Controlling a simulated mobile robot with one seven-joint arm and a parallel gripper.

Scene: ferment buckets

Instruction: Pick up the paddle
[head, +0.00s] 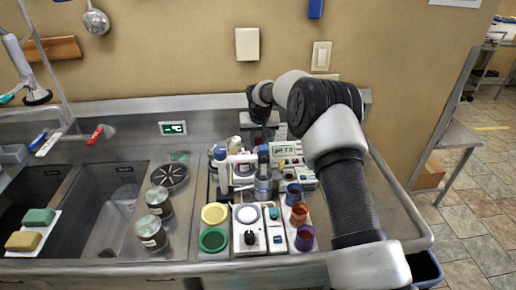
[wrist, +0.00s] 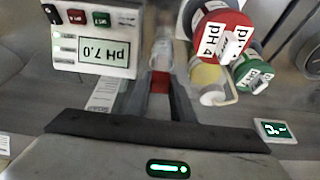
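I cannot single out the paddle with certainty. A flat brown wooden piece (head: 55,49) is on the back wall at the far left of the head view, partly behind the faucet pipe, far from my gripper. In the head view my gripper (head: 262,130) points down behind the crowded tray area, beside the pH meter (head: 287,149). In the wrist view the two fingers of my gripper (wrist: 160,85) stand slightly apart. A small red part (wrist: 160,82) shows between them, with a pale shaft beyond it. Whether the fingers touch it is unclear.
The pH meter (wrist: 105,48) and bottles with a red cap (wrist: 222,32) and a green cap (wrist: 252,75) crowd my gripper. Coloured cups, including a yellow one (head: 214,213), stand in front. Two dark jars (head: 158,200) stand left, beside the sink (head: 100,215). A ladle (head: 96,22) hangs on the wall.

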